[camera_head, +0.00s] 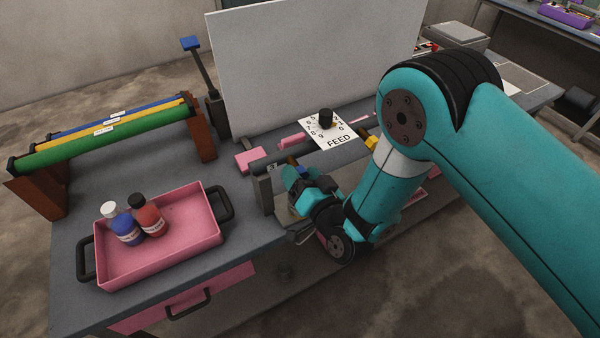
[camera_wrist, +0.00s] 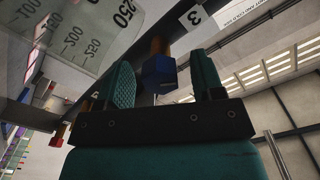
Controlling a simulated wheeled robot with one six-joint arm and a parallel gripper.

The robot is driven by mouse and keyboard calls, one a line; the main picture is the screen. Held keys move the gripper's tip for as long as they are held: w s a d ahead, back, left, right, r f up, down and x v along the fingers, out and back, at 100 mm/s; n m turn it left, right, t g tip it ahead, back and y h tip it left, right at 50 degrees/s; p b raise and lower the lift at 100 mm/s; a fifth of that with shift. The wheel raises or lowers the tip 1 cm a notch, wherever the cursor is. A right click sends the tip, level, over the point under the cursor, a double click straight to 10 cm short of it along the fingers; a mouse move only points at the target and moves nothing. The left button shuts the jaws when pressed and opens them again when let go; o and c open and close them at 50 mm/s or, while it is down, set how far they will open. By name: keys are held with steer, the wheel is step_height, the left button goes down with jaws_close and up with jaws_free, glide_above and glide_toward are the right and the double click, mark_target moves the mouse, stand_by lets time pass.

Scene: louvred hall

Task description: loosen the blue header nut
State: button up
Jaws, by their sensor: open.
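The blue header nut (camera_wrist: 158,74) is a hex nut on a copper-coloured stub (camera_wrist: 158,45) under a dark pipe. In the wrist view it appears between the two teal ribbed fingers of my gripper (camera_wrist: 165,78), with gaps on both sides. The fingers are open and hold nothing. I cannot tell how deep the nut sits between them. In the head view a small blue patch of the nut (camera_head: 304,170) shows just above my gripper (camera_head: 297,177), which is partly hidden by my wrist. A tag marked 3 (camera_wrist: 194,17) hangs beside the stub.
A yellow nut (camera_head: 371,142) is further along the pipe; a red one (camera_wrist: 57,134) shows in the wrist view. A FEED card (camera_head: 340,141) with a black knob (camera_head: 326,117) lies behind. A pink tray (camera_head: 187,248) with bottles and a roll rack (camera_head: 108,140) stand left.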

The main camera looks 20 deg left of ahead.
steer(key=b+v, duration=0.2)
steer(key=v, duration=0.5)
stand_by(0.3)
